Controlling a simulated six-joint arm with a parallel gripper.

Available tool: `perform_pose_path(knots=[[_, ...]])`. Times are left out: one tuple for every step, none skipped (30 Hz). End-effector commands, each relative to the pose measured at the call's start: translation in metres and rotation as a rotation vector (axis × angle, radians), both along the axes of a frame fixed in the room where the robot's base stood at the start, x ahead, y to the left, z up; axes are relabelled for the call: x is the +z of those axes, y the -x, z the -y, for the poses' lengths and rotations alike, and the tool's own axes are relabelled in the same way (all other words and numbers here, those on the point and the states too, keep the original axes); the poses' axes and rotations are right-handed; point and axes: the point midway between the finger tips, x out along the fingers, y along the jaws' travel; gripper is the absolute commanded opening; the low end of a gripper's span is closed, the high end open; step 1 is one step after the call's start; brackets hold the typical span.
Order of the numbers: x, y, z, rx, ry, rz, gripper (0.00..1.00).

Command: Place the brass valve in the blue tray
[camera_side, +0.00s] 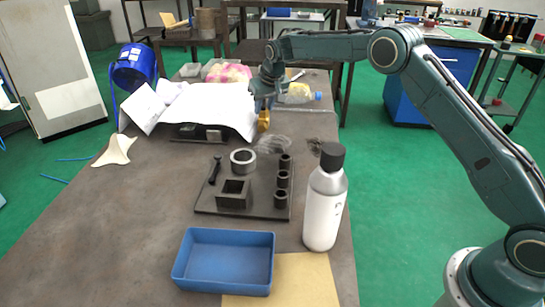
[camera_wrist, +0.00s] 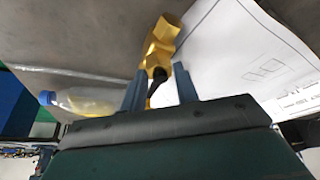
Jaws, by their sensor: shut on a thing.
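The brass valve (camera_side: 263,122) hangs below my gripper (camera_side: 264,104) at the back of the bench, beside the right edge of the white papers. In the wrist view the valve (camera_wrist: 160,45) sits between the two fingers of my gripper (camera_wrist: 158,82), which is shut on it. A dark part of the valve shows between the fingers. I cannot tell how far it is above the bench. The blue tray (camera_side: 222,285) stands empty at the front of the bench, well away from my gripper. It does not show in the wrist view.
A dark fixture plate (camera_side: 255,207) with rings and posts lies between my gripper and the tray. A tall white bottle (camera_side: 324,210) with a black cap stands right of the plate.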

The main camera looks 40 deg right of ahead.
Motion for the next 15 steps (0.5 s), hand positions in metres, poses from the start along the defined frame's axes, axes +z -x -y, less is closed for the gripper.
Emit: perform_pose_path(knots=[[0.006,-0.001,0.000,0.000,0.000,0.006,0.00],[0.008,-0.001,0.000,0.000,0.000,0.006,0.00],[0.012,-0.001,0.000,0.000,0.000,0.006,0.00],[0.016,-0.001,0.000,0.000,0.000,0.006,0.00],[0.019,-0.001,0.000,0.000,0.000,0.008,0.00],[0.025,-0.001,0.000,0.000,0.000,0.008,0.00],[0.029,-0.001,0.000,0.000,0.000,0.007,0.00],[0.033,-0.001,0.000,0.000,0.000,0.008,0.00],[0.039,-0.001,0.000,0.000,0.000,0.008,0.00],[0.044,-0.001,0.000,0.000,0.000,0.008,0.00],[0.049,-0.001,0.000,0.001,0.001,0.008,0.00],[0.055,-0.001,0.000,0.001,0.001,0.008,0.00],[0.060,-0.001,0.000,0.001,0.001,0.008,0.00],[0.064,-0.001,0.000,0.000,0.001,0.007,0.00],[0.070,-0.001,0.000,0.000,0.001,0.008,0.00]])
